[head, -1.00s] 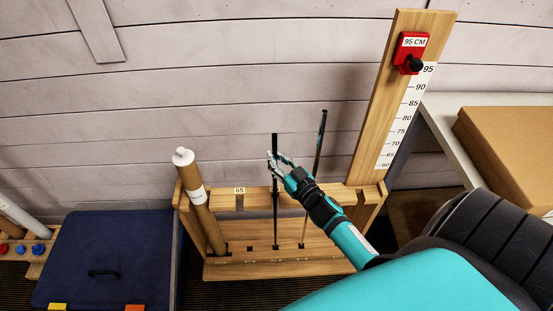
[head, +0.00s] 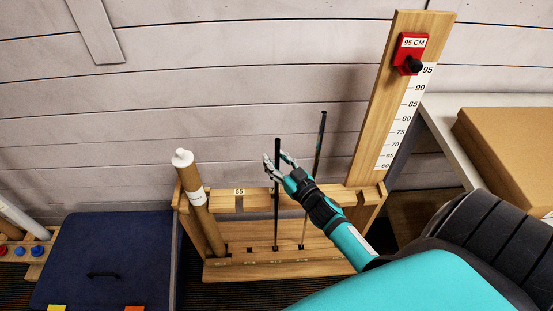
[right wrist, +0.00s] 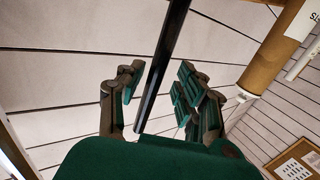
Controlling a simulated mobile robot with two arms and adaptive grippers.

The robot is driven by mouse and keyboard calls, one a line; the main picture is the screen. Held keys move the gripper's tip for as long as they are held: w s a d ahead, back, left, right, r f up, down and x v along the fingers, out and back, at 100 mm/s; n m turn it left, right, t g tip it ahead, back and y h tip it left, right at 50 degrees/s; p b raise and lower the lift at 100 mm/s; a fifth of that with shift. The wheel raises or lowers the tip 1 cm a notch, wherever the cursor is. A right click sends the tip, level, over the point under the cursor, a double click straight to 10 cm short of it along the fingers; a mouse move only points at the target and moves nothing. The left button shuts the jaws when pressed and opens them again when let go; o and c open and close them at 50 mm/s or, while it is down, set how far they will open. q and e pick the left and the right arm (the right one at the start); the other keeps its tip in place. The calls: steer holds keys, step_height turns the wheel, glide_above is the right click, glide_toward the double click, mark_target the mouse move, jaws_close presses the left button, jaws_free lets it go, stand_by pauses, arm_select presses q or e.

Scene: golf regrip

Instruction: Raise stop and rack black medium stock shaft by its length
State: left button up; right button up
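A black shaft (head: 276,215) stands nearly upright in the wooden rack (head: 330,264), its foot in the rack's base. My right gripper (head: 277,158) is around its upper part with fingers spread. In the right wrist view the black shaft (right wrist: 163,62) passes between the open fingers (right wrist: 155,95), with a gap visible on both sides. A second shaft (head: 318,150), dark above and tan below, leans in the rack to the right. The red stop (head: 405,62), labelled 95 CM, sits near the top of the wooden ruler board (head: 377,105). My left gripper is out of view.
A brown tube (head: 208,225) with a white cap leans at the rack's left, by a 65 label (head: 239,191). A dark blue case (head: 105,250) is left of the rack. A cardboard box (head: 510,140) lies on the table at right. The wall is close behind.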

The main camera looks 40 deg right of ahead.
steer(key=shift+s, duration=0.15)
steer(key=s, duration=1.1)
steer(key=shift+s+r, duration=0.15)
steer(key=shift+s, duration=0.25)
steer(key=s+a+f+g, duration=0.2)
steer(key=s+f+g, duration=0.1)
steer(key=f, duration=0.6)
steer(key=s+a+f+g+p, duration=0.1)
steer(key=s+f+g, duration=0.15)
steer(key=f, duration=0.75)
steer(key=s+a+f+g, duration=0.2)
steer(key=s+f+g, duration=0.15)
steer(key=f, duration=0.55)
steer(key=s+a+f+n+g, duration=0.1)
steer(key=s+f+g, duration=0.1)
steer(key=s+f, duration=0.3)
steer(key=s+a+f+n+g, duration=0.1)
steer(key=s+f, duration=0.4)
steer(key=s, duration=0.5)
steer(key=s+a+f+g+p, duration=0.1)
steer(key=s+f+g, duration=0.3)
steer(key=s, duration=0.4)
steer(key=shift+s+a+f+n+g, duration=0.3)
steer(key=shift+a+f+n+g, duration=0.15)
steer(key=shift+a, duration=0.4)
